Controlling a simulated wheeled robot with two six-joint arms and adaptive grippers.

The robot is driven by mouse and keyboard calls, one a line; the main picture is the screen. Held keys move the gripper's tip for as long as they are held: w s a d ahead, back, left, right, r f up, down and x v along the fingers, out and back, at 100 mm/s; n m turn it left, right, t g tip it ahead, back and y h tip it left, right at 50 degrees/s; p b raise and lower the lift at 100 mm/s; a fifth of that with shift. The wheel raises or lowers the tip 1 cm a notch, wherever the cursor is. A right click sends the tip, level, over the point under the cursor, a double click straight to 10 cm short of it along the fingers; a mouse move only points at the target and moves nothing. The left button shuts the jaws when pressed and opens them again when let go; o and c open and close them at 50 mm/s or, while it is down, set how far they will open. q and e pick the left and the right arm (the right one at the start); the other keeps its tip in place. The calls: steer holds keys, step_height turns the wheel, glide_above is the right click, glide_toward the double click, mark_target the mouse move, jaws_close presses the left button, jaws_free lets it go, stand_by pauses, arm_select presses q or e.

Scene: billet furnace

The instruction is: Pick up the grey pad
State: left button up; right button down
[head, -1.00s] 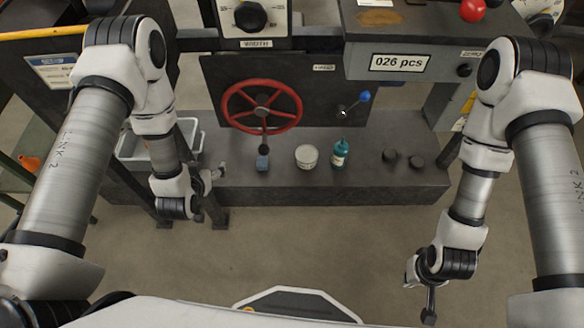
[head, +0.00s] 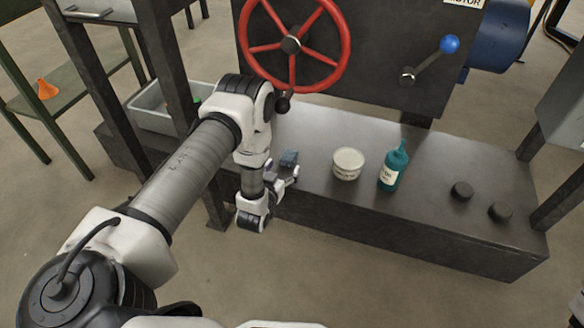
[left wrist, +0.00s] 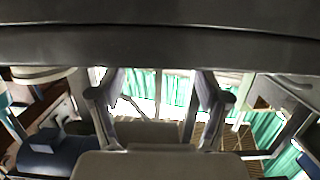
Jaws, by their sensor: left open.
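A small blue-grey block (head: 289,158), the thing most like the grey pad, lies on the dark bench (head: 420,225) below the red handwheel in the head view. My left gripper (head: 286,178) is open and empty at the bench's front edge, just on the near side of the block. A gap shows between its fingers and the block, though contact is hard to judge. In the left wrist view the two fingers (left wrist: 158,95) stand wide apart with nothing between them. I cannot make out the block there. My right gripper is not in view.
Right of the block stand a white tub (head: 348,163), a teal bottle (head: 394,166) and two dark discs (head: 461,191). A grey bin (head: 150,112) and a dark post stand left.

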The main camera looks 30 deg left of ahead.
mark_target(288, 157)
arm_select(q)
steer(key=b+x, duration=0.4)
steer(key=x, duration=0.1)
steer(key=shift+w+a+r, duration=0.1)
steer(key=shift+w, duration=0.45)
steer(key=shift+r, duration=0.2)
steer(key=c, duration=1)
steer(key=shift+o, duration=0.2)
